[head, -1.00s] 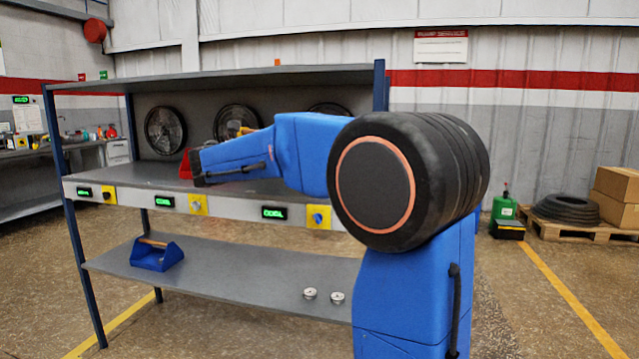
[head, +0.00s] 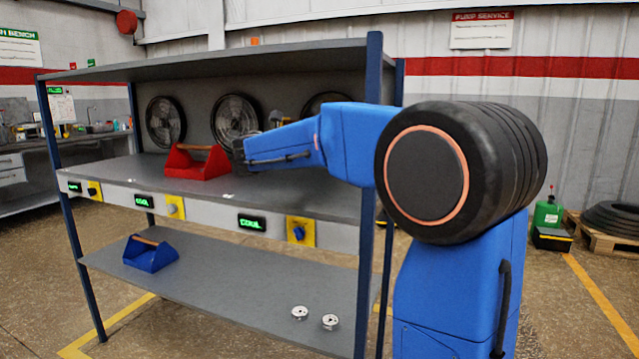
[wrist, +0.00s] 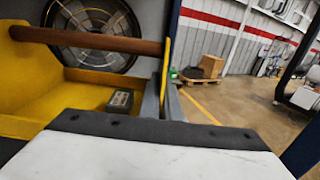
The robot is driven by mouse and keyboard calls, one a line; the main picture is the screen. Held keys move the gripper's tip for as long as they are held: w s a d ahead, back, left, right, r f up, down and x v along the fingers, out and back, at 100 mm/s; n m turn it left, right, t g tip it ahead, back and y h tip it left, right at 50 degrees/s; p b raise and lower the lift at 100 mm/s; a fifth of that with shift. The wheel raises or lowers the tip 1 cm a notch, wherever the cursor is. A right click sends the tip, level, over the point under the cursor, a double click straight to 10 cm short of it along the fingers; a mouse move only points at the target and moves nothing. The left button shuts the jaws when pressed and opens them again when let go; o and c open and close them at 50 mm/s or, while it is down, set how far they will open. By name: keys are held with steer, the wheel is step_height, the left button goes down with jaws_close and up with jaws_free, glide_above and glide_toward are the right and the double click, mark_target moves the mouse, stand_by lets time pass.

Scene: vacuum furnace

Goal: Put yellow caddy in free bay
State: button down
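The yellow caddy (wrist: 85,88) fills the left of the wrist view, with a brown bar handle and a small dark box inside. My gripper (wrist: 163,105) has its grey fingers on either side of the caddy's end wall and appears shut on it. In the head view my gripper (head: 240,153) is over the rack's middle shelf (head: 290,190); the arm hides nearly all the caddy. Three fans back this shelf. The red caddy (head: 195,165) stands on it in front of the left and middle fans; the right part of the shelf is partly hidden by my arm.
The blue caddy (head: 150,255) and two small round gauges (head: 315,318) are on the lower shelf (head: 230,290). The shelf front has green displays and yellow-plated knobs (head: 300,231). A blue post (head: 368,200) stands at the rack's right end, close to my arm.

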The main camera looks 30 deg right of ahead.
steer(key=shift+f, duration=4.7)
steer(key=c, duration=2)
jaws_free()
steer(key=shift+f, duration=0.15)
steer(key=v, duration=1.2)
steer(key=shift+a, duration=0.1)
